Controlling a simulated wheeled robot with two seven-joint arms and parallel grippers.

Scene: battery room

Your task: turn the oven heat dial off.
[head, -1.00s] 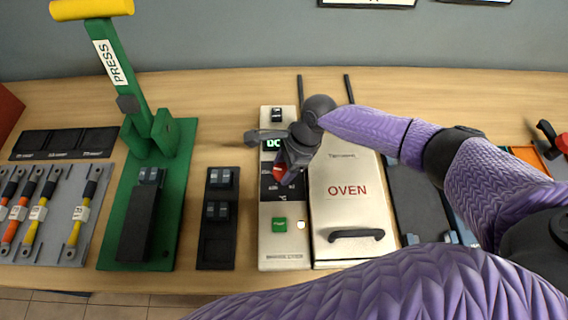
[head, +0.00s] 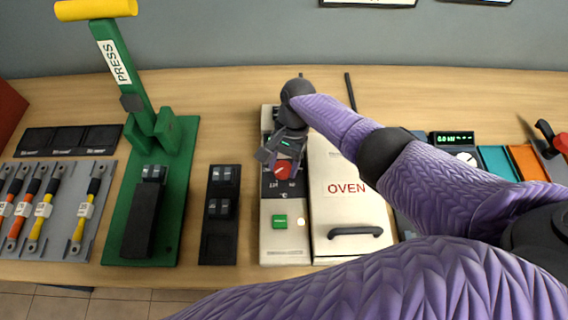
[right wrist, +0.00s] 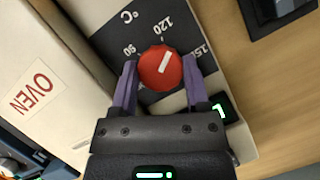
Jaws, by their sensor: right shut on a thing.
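The red round heat dial (head: 282,170) sits on the dark scale of the cream control panel (head: 270,244), left of the oven door. It also shows in the right wrist view (right wrist: 160,68), with a white pointer mark slanting toward the side between the printed 120 and 150. My right gripper (head: 284,160) is shut on the dial, one purple finger on each side of it. The dial's far side is partly hidden by the gripper in the head view. My left gripper is not in view.
The cream oven door (head: 347,211) with a black handle is just right of the panel. A green button (head: 279,221) is below the dial. Left stand a black switch block (head: 218,246) and a green press (head: 185,150). A small green-lit display (head: 452,138) is behind my right arm.

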